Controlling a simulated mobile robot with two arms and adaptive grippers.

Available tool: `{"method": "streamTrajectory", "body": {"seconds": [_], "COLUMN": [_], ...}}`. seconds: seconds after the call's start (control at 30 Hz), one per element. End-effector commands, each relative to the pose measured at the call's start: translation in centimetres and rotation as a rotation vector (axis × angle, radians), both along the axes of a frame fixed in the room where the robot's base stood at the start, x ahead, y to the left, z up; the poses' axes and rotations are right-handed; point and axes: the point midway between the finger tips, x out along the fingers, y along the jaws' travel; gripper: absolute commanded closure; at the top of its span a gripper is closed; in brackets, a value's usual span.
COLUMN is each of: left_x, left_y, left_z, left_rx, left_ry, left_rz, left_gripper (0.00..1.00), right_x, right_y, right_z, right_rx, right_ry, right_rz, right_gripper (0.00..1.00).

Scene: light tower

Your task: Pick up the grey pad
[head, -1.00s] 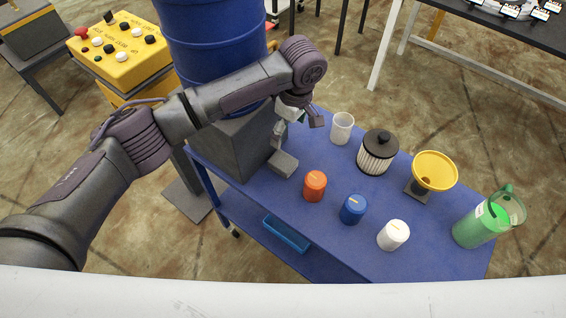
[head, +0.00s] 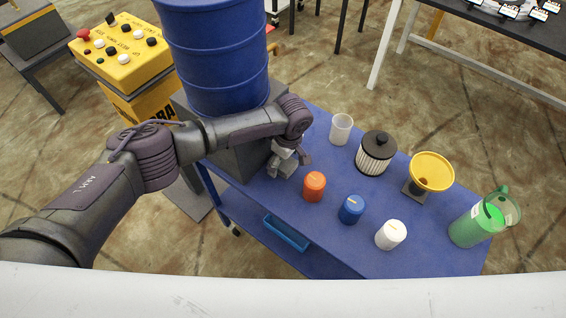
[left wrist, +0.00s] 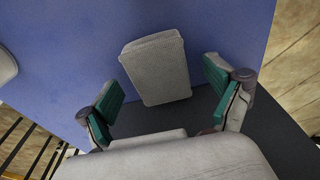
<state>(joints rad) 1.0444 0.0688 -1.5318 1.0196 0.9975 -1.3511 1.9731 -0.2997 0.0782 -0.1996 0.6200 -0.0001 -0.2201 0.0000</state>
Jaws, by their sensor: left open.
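The grey pad (left wrist: 157,68) lies on the blue tabletop (head: 330,230). It is a light, textured rectangular block, and in the left wrist view it shows between and just beyond my fingertips. My left gripper (head: 288,165) is open and points down over the pad at the left side of the table. Its green-lined fingers also show in the left wrist view (left wrist: 158,84), one on each side of the pad with gaps to it. In the head view the gripper mostly hides the pad. My right gripper is not in view.
A grey block (head: 240,160) bearing a blue drum (head: 212,60) stands left of the gripper. An orange canister (head: 314,187) is close on the right. Blue (head: 351,210) and white (head: 391,235) canisters, a clear cup (head: 341,129), filter (head: 375,155), yellow funnel (head: 432,171) and green jug (head: 475,227) stand farther right.

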Motion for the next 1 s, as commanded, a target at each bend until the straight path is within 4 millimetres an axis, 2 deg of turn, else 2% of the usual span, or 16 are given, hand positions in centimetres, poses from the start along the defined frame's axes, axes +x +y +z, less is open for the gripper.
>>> {"method": "streamTrajectory", "body": {"seconds": [0.17,0.57,0.87,1.0], "left_x": [0.0,0.0,0.0,0.1], "left_y": [0.0,0.0,0.0,-0.1], "left_z": [0.0,0.0,0.2,1.2], "left_rx": [-0.001,-0.001,-0.001,-0.003], "left_ry": [-0.001,-0.001,0.0,0.0], "left_rz": [0.0,0.0,0.0,0.0], "left_gripper": [0.08,0.72,0.73,0.73], "right_x": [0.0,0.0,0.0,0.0], "right_y": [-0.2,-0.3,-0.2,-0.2], "right_z": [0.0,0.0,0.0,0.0], "right_rx": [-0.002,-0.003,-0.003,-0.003], "right_ry": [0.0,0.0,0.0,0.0], "right_rz": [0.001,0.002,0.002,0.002], "right_gripper": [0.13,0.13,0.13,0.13]}}
